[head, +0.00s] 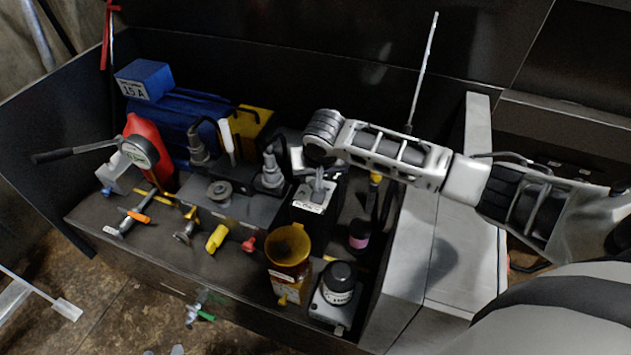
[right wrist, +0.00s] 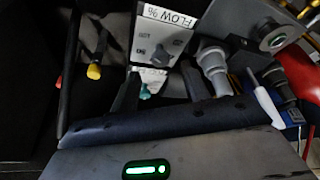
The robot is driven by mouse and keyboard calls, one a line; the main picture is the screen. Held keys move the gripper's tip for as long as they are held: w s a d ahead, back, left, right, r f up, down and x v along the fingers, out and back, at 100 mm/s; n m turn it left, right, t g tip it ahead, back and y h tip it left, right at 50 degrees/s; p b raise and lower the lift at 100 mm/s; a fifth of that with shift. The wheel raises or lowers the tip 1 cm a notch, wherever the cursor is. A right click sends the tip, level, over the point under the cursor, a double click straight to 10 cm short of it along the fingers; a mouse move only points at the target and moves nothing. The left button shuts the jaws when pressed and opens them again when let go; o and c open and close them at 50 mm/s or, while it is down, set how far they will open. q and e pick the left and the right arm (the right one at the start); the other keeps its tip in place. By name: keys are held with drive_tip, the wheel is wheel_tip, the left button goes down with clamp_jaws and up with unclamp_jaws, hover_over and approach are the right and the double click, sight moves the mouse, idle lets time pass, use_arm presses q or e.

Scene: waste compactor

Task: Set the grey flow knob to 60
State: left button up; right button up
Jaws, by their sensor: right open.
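The knob's pointer setting is too small to read. In the head view my right arm reaches in from the right, and its wrist covers part of the area around the panel. My left gripper is not in view.
In the head view a yellow cup (head: 289,246), a black-capped knob (head: 339,277), a gauge (head: 140,151) and a blue box (head: 145,80) crowd the bench.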

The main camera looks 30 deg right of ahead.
sight(315, 182)
drive_tip(key=x, duration=0.3)
drive_tip(key=shift+w+f, duration=0.15)
drive_tip(key=shift+f, duration=0.15)
drive_tip(key=shift+w+f, duration=0.15)
drive_tip(key=shift+f, duration=0.1)
drive_tip(key=c, duration=1)
drive_tip(key=shift+d+r, duration=0.1)
